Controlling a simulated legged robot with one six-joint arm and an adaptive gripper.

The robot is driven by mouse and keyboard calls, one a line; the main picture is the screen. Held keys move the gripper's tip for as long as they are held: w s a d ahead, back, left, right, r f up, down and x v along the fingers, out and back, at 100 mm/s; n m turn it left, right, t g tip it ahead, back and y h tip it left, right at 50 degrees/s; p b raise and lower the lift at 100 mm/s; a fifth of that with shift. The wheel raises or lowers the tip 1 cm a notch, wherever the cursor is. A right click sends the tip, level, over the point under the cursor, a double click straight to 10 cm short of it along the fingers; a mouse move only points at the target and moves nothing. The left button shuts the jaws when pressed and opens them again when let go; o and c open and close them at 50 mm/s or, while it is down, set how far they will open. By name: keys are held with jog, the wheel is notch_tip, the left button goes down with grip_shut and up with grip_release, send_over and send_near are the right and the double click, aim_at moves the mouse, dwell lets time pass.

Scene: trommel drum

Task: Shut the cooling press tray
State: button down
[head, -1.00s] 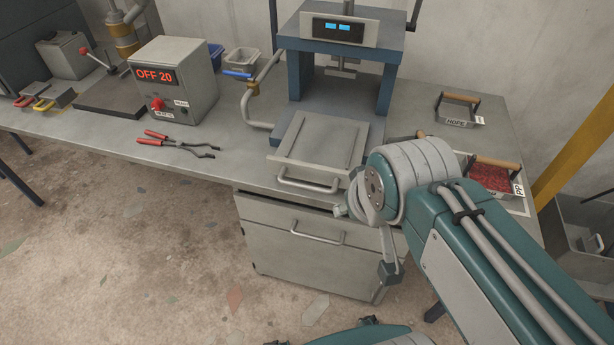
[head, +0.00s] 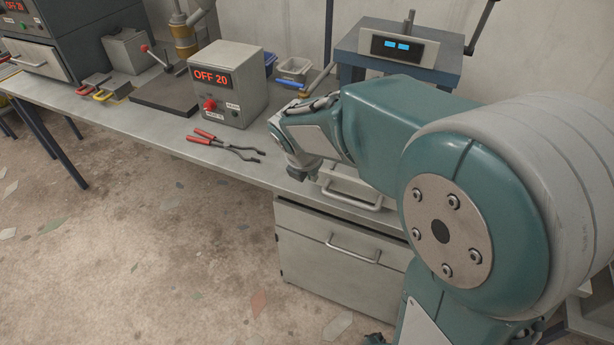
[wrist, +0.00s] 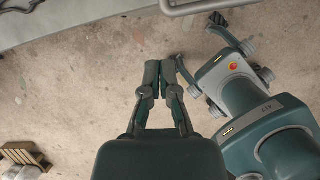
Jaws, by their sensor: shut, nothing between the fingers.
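The cooling press (head: 345,72) is a blue frame with a grey display box at the back of the bench. Its flat grey tray (head: 352,183) sticks out at the front, with a bar handle (head: 350,199) facing the floor side. My arm hides most of the tray and the press's lower part. In the wrist view my gripper (wrist: 166,64) is shut and empty above the floor. A grey bar handle (wrist: 200,7) lies at the top edge there; I cannot tell whether it is the tray's or the drawer's. In the head view the fingers are not clear.
A drawer cabinet (head: 335,262) stands under the bench. Red-handled tongs (head: 226,145), a control box reading OFF 20 (head: 228,85) and a dark plate (head: 170,93) are on the bench to the left. The floor in front is open. A wooden pallet (wrist: 24,152) is at lower left in the wrist view.

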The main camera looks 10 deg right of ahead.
jog(key=shift+n, duration=0.9)
jog(key=shift+w+d+f, duration=0.6)
jog(key=shift+w+f, duration=0.65)
jog(key=shift+f, duration=0.5)
jog(key=shift+w+d+f, duration=0.55)
jog(key=shift+w+f, duration=0.65)
jog(key=shift+f, duration=0.5)
jog(key=shift+w+d+f, duration=0.6)
jog(key=shift+w+f, duration=0.65)
jog(key=shift+f, duration=0.5)
